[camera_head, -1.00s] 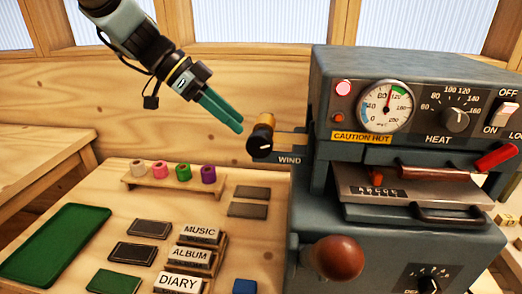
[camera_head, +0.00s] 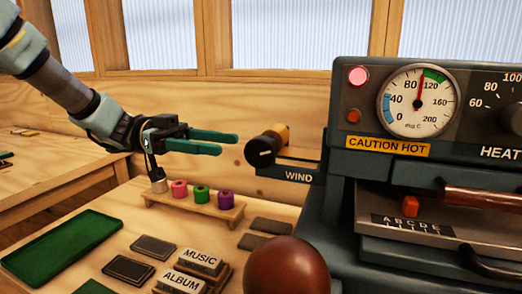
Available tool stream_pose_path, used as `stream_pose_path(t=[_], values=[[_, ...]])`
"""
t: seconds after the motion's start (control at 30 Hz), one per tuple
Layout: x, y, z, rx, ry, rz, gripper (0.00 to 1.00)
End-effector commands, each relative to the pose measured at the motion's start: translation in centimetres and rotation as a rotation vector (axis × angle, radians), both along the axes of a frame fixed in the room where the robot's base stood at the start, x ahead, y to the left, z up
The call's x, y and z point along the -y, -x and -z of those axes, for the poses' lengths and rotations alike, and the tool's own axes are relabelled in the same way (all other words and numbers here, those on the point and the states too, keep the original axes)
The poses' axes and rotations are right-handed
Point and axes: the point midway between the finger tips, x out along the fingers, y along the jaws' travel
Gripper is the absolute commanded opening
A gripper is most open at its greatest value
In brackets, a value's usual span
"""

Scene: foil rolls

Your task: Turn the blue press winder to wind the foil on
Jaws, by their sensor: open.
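The blue-grey press (camera_head: 345,140) fills the right side. Its winder (camera_head: 262,152) is a black knob with a white mark, sticking out at the press's left above the WIND label (camera_head: 298,177). A gold foil roll (camera_head: 281,133) sits just behind the knob. My gripper (camera_head: 229,144) has two green fingers, spread apart and empty, pointing right towards the knob. The fingertips are left of the knob and appear a short way short of it.
A wooden rack (camera_head: 205,208) with white, pink, green and purple rolls stands below my gripper. A green tray (camera_head: 62,248) and several stamp blocks (camera_head: 197,262) lie on the bench. A brown ball handle (camera_head: 286,268) rises in front. A sign (camera_head: 388,147) reads CAUTION HOT.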

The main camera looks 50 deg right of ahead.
Motion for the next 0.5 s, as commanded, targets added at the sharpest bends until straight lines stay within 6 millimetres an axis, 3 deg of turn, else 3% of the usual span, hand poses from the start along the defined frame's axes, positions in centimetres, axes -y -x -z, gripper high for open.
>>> stream_pose_path(t=[0.3, 0.5], values=[[1.8, 5.6, -0.2, 0.000, -0.002, 0.002, 0.60], [2.5, 7.5, -0.1, 0.001, -0.003, 0.000, 0.60]])
